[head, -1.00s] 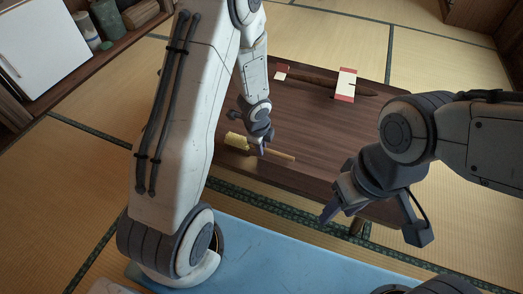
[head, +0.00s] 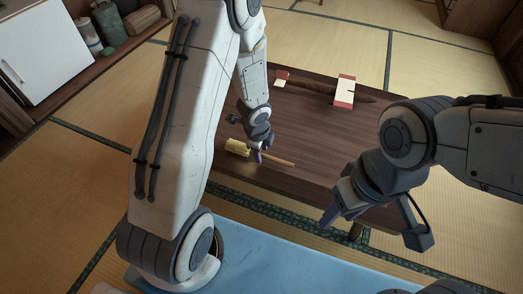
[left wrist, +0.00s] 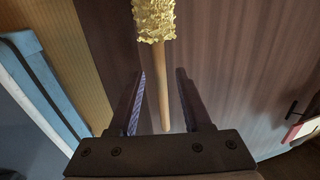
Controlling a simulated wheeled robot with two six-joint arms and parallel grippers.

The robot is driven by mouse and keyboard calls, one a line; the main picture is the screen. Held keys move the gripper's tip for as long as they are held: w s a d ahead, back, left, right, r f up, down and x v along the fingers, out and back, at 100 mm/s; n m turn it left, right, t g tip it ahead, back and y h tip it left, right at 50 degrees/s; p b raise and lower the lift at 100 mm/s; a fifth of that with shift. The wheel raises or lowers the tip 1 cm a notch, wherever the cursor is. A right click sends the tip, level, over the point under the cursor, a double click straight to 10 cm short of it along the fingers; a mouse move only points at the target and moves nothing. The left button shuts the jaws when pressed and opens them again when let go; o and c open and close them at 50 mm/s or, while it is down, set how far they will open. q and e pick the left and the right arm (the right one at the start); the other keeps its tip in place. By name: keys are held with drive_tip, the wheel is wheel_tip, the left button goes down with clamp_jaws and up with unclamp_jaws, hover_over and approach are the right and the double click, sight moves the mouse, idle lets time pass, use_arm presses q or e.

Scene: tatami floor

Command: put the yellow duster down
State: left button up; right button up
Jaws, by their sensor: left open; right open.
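The yellow duster (head: 237,147) lies on the dark wooden table (head: 310,130), near its left front edge. Its fluffy yellow head points left and its thin wooden handle points right. My left gripper (head: 256,152) is open, low over the duster. In the left wrist view, the duster's handle (left wrist: 162,85) runs between the two open fingers with a gap on each side, and its yellow head lies beyond them. I cannot tell the exact height of the fingers over the table. My right gripper (head: 376,222) is open and empty in front of the table's front right part.
A dark sheathed object (head: 312,84) rests on red-and-cream stands (head: 345,92) at the table's far side. A shelf with canisters (head: 108,22) and a white panel (head: 38,45) stand at upper left. The table's middle is clear. Tatami surrounds it.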

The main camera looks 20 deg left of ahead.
use_arm(q)
drive_tip(key=s+d+r+n+p, duration=0.2)
drive_tip(key=s+d+r+p, duration=0.15)
drive_tip(key=r, duration=0.65)
drive_tip(key=s+d+r+n+p, duration=0.2)
drive_tip(key=d+r+n+p, duration=0.15)
drive_tip(key=r, duration=0.65)
drive_tip(key=s+d+r+n+g, duration=0.1)
drive_tip(key=s+d+r+n, duration=0.1)
drive_tip(key=s+r, duration=0.3)
drive_tip(key=s+d+r+n+g+h, duration=0.1)
drive_tip(key=s+d+r+n, duration=0.2)
drive_tip(key=s, duration=0.9)
drive_tip(key=shift+s+d+r+n+p, duration=0.35)
drive_tip(key=shift+d+r, duration=0.45)
drive_tip(key=shift+r, duration=0.15)
drive_tip(key=shift+r, duration=0.1)
